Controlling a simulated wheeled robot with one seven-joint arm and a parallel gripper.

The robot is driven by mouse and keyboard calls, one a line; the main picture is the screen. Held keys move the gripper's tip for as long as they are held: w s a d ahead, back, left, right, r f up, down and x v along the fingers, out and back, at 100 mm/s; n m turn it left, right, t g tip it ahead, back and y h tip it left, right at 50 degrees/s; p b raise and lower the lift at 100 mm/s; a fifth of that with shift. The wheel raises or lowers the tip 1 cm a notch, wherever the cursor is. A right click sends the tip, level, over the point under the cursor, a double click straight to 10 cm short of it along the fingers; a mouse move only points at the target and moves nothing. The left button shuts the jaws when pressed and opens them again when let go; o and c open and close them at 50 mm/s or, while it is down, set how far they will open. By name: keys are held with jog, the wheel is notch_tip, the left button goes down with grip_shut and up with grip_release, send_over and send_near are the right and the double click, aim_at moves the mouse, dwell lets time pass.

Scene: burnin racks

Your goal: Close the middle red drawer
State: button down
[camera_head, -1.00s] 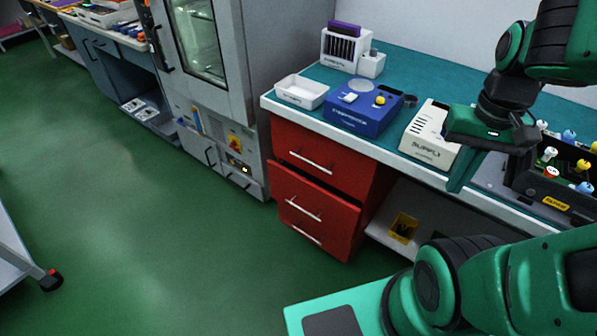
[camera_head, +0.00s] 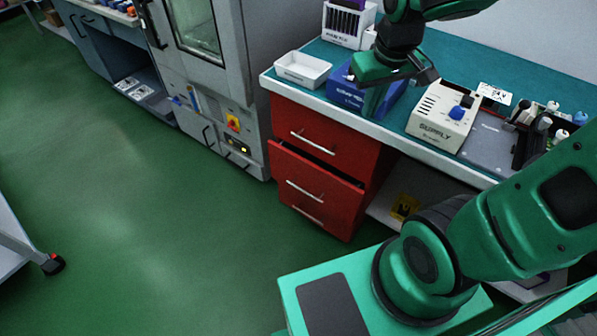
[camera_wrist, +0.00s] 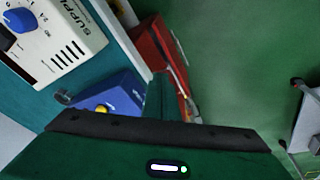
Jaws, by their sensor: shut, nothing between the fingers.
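The red drawer unit stands under the left end of the bench in the head view. Its middle drawer (camera_head: 325,194) is pulled out a little, with a dark gap along its top edge and a silver handle on its front. The top red drawer (camera_head: 325,131) looks flush. In the wrist view, the shut fingers (camera_wrist: 160,98) are at centre, with red drawer fronts (camera_wrist: 155,45) beyond.
On the bench are a white tray (camera_head: 303,70), the blue box (camera_head: 345,93), partly hidden by my gripper, and a white supply box (camera_head: 443,117). A grey cabinet (camera_head: 222,80) stands left of the drawers. Green floor (camera_head: 180,230) in front is clear.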

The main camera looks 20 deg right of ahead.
aim_at(305, 165)
jog(key=w+a+f+n+g+h, duration=0.1)
jog(key=w+a+f+n+h, duration=0.1)
jog(key=w+a+f+n, duration=0.5)
jog(key=w+a+f+n+g+h, duration=0.2)
jog(key=w+a+f+h, duration=0.15)
jog(key=f, duration=0.65)
jog(key=s+a+f+n+t+h, duration=0.1)
jog(key=a+f+n+t+h, duration=0.4)
jog(key=f+n, duration=0.45)
jog(key=s+a+f+n+t+h, duration=0.1)
jog(key=a+f+n+t+h, duration=0.2)
jog(key=a+f+n+t, duration=0.7)
jog(key=w+d+m+g, duration=0.1)
jog(key=w+d, duration=0.1)
jog(key=d, duration=0.3)
jog(key=w+d+f+m+g, duration=0.1)
jog(key=w+d, duration=0.2)
jog(key=d, duration=0.2)
jog(key=w+d+f+m+g, duration=0.1)
jog(key=w+d+g, duration=0.1)
jog(key=d, duration=0.3)
jog(key=shift+w+f, duration=0.25)
jog(key=shift+w, duration=0.25)
jog(key=shift+w, duration=0.1)
